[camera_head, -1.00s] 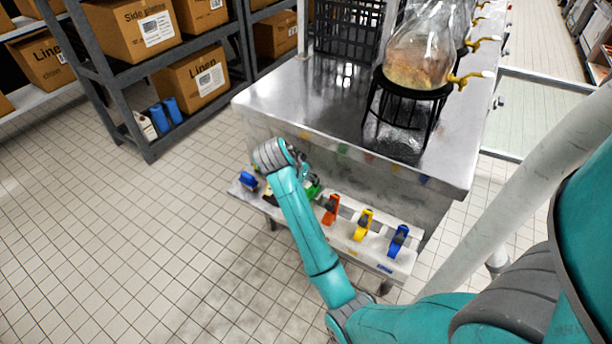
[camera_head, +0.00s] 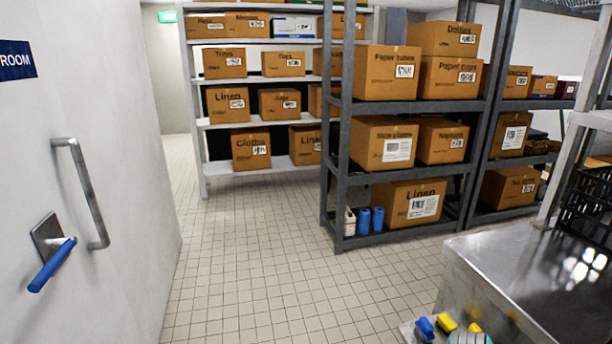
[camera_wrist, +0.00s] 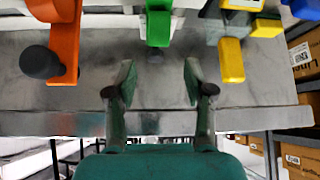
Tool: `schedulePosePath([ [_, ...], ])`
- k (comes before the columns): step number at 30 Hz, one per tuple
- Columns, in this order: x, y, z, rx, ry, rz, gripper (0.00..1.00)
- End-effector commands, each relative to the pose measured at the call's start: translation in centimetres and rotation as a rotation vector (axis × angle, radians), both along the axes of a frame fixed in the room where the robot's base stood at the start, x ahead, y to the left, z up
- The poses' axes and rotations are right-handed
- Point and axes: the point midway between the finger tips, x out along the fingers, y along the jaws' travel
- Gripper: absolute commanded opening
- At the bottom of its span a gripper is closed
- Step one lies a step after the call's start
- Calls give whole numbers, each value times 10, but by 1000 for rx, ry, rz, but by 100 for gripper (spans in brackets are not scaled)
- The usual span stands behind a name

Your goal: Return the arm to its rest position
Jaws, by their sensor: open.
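My gripper (camera_wrist: 159,84) shows in the wrist view with its two fingers apart and nothing between them. A green handled piece (camera_wrist: 158,27) is just beyond the fingertips, near the top edge, with a visible gap to them. In the head view only a small part of my arm (camera_head: 468,339) shows at the bottom edge. The gripper itself is out of that view.
An orange piece (camera_wrist: 65,42) with a black knob is left of the fingers. A yellow piece (camera_wrist: 231,60) is on the right. The head view shows a steel bench (camera_head: 520,265), box shelves (camera_head: 345,190), a door (camera_head: 95,200) and free tiled floor (camera_head: 290,280).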

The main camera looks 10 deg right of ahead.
Motion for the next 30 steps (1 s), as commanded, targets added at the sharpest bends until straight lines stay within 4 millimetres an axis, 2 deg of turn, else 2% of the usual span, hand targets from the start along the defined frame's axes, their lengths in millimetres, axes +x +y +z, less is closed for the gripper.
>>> schedulePosePath([
  [1,-5,13,-16,-4,5,54,52],
  [6,-19,54,-55,-40,-11,260,52],
  [15,-59,134,-99,-100,-67,594,52],
  [22,-103,193,-110,-147,-133,818,52],
  [30,-164,255,-95,-211,-231,1039,52],
])
